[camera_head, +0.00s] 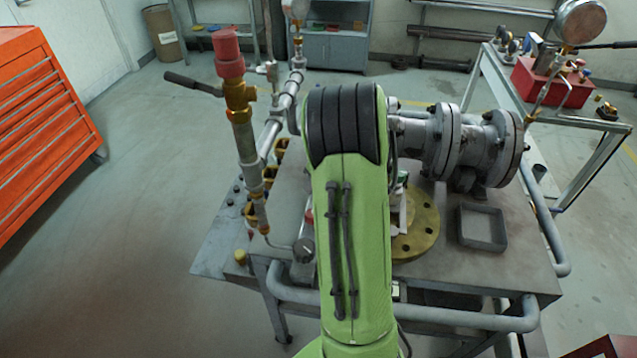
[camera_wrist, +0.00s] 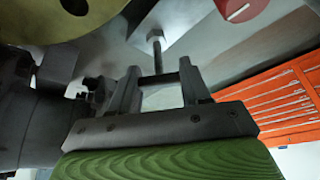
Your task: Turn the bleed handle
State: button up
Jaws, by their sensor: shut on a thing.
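In the wrist view, my gripper (camera_wrist: 160,73) has its two fingers on either end of a short dark crossbar (camera_wrist: 159,79). The bar looks like the bleed handle and sits between the fingers. A thin stem (camera_wrist: 157,50) with a hex block stands just beyond the bar and appears to line up with it. Whether the stem joins the bar is hard to tell. In the head view, my green arm covers the gripper and the handle.
A brass flange (camera_head: 418,222) and a grey tray (camera_head: 482,228) lie on the metal bench. A flanged pipe (camera_head: 448,142) runs right. A red-capped upright fitting (camera_head: 229,55) with a black lever (camera_head: 193,84) stands left. An orange cabinet (camera_head: 40,135) is far left. A red knob (camera_wrist: 240,10) shows in the wrist view.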

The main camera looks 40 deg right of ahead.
jog(key=m+h, duration=0.2)
jog(key=m, duration=0.3)
jog(key=shift+m, duration=0.3)
jog(key=shift+m+g+h, duration=0.4)
jog(key=shift+m, duration=0.75)
jog(key=shift+m+g+h, duration=0.4)
jog(key=shift+m, duration=0.75)
jog(key=o, duration=1.1)
jog(key=shift+c, duration=0.2)
jog(key=p+v, duration=0.4)
jog(key=v, duration=1.1)
jog(key=shift+r, duration=0.4)
